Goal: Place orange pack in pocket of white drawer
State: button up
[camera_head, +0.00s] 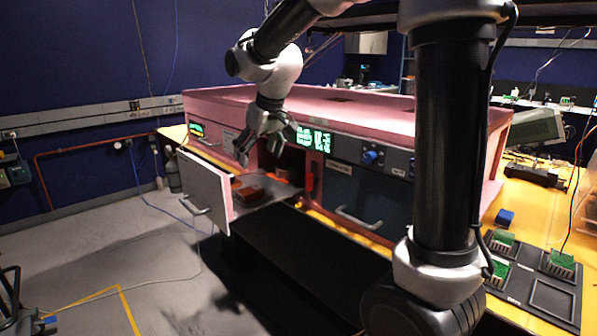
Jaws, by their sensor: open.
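The white drawer (205,187) is pulled out from the left of the pink foam enclosure, with a handle on its front. An orange-brown pack (248,195) lies inside it, just behind the front panel. A second orange-brown piece (284,175) shows deeper in the opening, partly in shadow. I cannot tell which pocket either one occupies. My gripper (259,156) is open above the drawer, pointing down, with nothing visible between its fingers. It is apart from the pack below it. The drawer's pocket edges are partly hidden by the front panel.
A closed dark drawer (352,200) is right of the opening, beside a red handle-like part (312,180). A blue block (505,217) and a dark tray (540,283) with green-topped parts are on the yellow table at right.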

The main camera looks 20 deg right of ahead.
jog(key=s+d+m, duration=0.1)
jog(key=s+d, duration=0.3)
jog(key=s, duration=0.5)
jog(key=s+d+m+h, duration=0.1)
jog(key=s+d, duration=0.4)
jog(key=s, duration=0.5)
jog(key=s+d+m, duration=0.1)
jog(key=s+d, duration=0.3)
jog(key=s, duration=0.6)
jog(key=shift+d+f+m, duration=0.15)
jog(key=shift+m, duration=0.15)
